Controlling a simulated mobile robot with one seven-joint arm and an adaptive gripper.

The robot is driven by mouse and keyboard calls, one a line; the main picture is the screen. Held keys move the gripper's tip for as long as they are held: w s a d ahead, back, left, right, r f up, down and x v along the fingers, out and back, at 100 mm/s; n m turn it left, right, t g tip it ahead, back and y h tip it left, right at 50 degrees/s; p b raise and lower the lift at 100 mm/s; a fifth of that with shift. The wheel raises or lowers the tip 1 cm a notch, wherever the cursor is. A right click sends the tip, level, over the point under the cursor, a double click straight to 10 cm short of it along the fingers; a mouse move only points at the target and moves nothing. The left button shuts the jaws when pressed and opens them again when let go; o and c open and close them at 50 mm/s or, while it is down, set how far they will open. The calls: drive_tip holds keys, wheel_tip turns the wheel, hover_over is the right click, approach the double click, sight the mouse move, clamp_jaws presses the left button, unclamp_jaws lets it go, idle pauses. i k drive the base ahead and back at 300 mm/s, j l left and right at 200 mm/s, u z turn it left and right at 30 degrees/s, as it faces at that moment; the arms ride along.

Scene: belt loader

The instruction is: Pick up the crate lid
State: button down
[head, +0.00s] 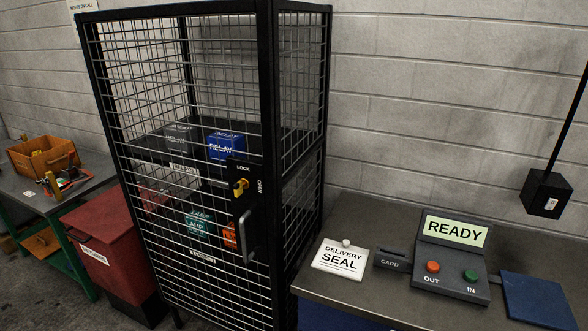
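A flat dark blue panel (537,300) lies on the grey counter at the lower right, right of the control console. It looks like a lid, but no label shows on it, so I cannot tell for sure that it is the crate lid. It appears to lie flat, and nothing covers its visible top. My gripper is not in view.
The console (454,262) reads READY and has red and green buttons. A card slot (389,260) and a white DELIVERY SEAL plate (341,257) sit left of it on the counter (335,296). A mesh cage (266,130) holds boxes. A red bin (112,245) and workbench (88,190) stand left.

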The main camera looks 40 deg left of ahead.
sight(43, 244)
drive_tip(key=u, duration=2.95)
drive_tip(key=i+u, duration=0.35)
drive_tip(key=i, duration=5)
